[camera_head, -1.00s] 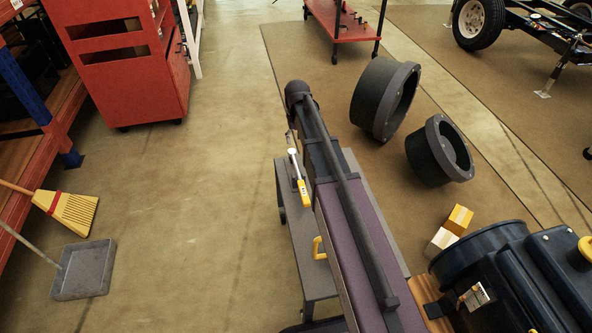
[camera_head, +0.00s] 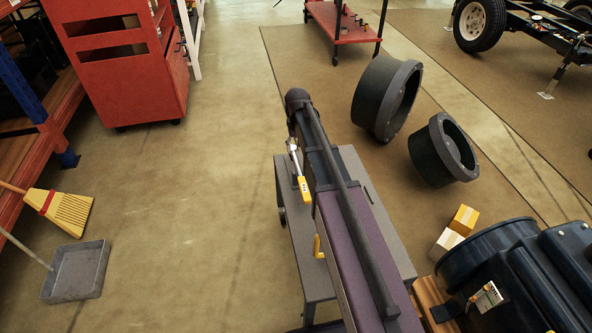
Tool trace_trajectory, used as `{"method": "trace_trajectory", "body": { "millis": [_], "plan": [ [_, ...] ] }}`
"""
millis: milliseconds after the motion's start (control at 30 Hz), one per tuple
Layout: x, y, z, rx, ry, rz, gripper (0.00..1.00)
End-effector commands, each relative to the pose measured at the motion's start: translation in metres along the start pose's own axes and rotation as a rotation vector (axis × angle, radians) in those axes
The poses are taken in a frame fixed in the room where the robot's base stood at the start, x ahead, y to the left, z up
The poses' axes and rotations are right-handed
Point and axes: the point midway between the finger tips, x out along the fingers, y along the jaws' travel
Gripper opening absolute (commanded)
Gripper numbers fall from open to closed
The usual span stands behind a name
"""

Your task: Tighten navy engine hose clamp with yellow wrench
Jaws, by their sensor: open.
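A slim tool with a yellow handle and silver head, which looks like the yellow wrench (camera_head: 301,173), shows beside my dark arm, over the left edge of a grey cart (camera_head: 293,225). I cannot tell whether it rests on the cart. The navy engine (camera_head: 545,275) is at the lower right, cut off by the picture edge. A small metal fitting (camera_head: 487,297) with a pale face sits on its left side; it may be the hose clamp, but it is too small to be sure. My purple and dark arm crosses the cart and hides part of it. I cannot make out my gripper.
A small yellow piece (camera_head: 318,247) is at the cart. Two dark round flanged parts (camera_head: 386,98) (camera_head: 443,151) and small boxes (camera_head: 464,219) are right of my arm. A red cabinet (camera_head: 120,65), broom (camera_head: 62,210) and dustpan (camera_head: 77,271) are left. Floor between is clear.

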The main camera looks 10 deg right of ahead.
Motion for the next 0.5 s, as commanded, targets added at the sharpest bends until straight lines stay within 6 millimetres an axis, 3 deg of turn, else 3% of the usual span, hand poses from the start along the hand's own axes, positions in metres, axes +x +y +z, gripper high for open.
{"method": "trace_trajectory", "body": {
  "millis": [200, 500],
  "plan": [
    [0.021, 0.000, 0.000, 0.000, 0.000, 0.000, 0.65],
    [0.028, 0.000, 0.000, 0.001, 0.000, 0.000, 0.65]
  ]
}}
